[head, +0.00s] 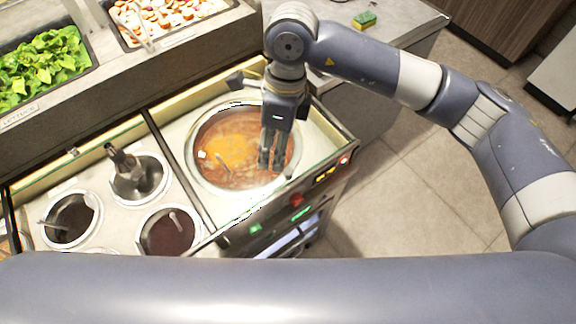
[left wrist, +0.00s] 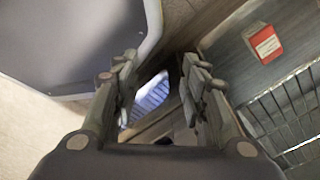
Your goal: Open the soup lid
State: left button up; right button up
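The soup well (head: 225,145) is a large round pot of orange-brown soup with a bright metal rim, right of the middle of the counter in the head view. A clear lid over it cannot be told apart from the soup surface and its reflections. My left gripper (left wrist: 157,98) shows in the left wrist view, open and empty, away from the soup.
Smaller sauce wells stand left of the soup, including a dark one (head: 168,231) and one with an upright metal utensil (head: 124,160). Lettuce (head: 42,66) and sliced food (head: 165,15) lie behind. A sponge (head: 364,20) is at upper right. A red box (left wrist: 264,43) sits above a wire rack.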

aim_at(288, 171)
jog(key=shift+t+h, duration=0.4)
jog(key=shift+h, duration=0.3)
jog(key=d+f+p, duration=0.1)
jog(key=f, duration=0.2)
jog(key=f+p, duration=0.1)
jog(key=f, duration=0.2)
jog(key=w+d+f+p, duration=0.1)
jog(key=f, duration=0.2)
jog(key=shift+d+f, duration=0.35)
jog(key=shift+f, duration=0.45)
grip_shut()
